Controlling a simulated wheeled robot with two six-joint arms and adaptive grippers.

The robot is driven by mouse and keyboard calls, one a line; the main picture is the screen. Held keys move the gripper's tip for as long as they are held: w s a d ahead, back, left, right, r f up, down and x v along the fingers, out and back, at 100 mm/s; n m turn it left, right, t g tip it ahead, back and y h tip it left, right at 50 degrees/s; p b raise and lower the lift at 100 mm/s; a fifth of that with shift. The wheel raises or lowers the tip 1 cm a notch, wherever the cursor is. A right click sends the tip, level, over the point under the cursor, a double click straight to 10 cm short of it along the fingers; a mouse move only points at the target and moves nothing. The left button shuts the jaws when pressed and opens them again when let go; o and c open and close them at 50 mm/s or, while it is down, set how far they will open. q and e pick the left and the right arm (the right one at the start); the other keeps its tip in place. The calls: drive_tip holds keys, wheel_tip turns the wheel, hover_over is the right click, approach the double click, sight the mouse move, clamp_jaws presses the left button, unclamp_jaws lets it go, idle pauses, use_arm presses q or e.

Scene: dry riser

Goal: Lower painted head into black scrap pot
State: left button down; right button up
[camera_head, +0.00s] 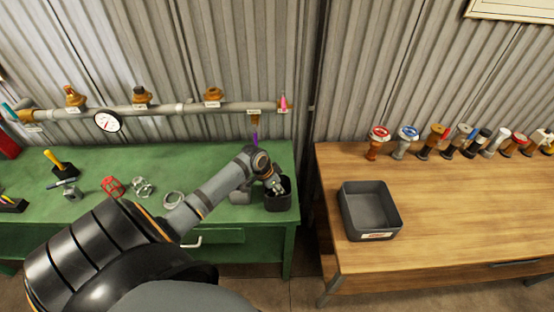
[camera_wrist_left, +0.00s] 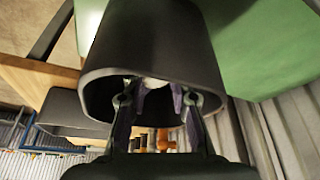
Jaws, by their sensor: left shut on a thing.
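The black scrap pot (camera_head: 279,203) stands at the right front corner of the green bench. In the left wrist view the pot's dark rim and wall (camera_wrist_left: 150,45) fill the upper middle. My left gripper (camera_head: 275,187) is at the pot's mouth, and in the left wrist view its fingers (camera_wrist_left: 158,97) reach inside the rim. It is shut on the painted head, of which only a small pale part (camera_wrist_left: 156,83) shows between the fingers. The rest of the head is hidden by the fingers and pot. I cannot tell whether it touches the pot's bottom. My right gripper is out of view.
A grey pipe (camera_head: 190,107) with a gauge (camera_head: 107,121) runs behind. A wooden table (camera_head: 450,210) at right bears a dark tray (camera_head: 370,184) and several valve heads.

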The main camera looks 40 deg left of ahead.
use_arm(q)
drive_tip(key=shift+f+b, duration=0.3)
drive_tip(key=shift+f, duration=0.2)
idle(0.3)
drive_tip(key=c, duration=1)
unclamp_jaws()
drive_tip(key=shift+c, duration=0.2)
drive_tip(key=v, duration=1.2)
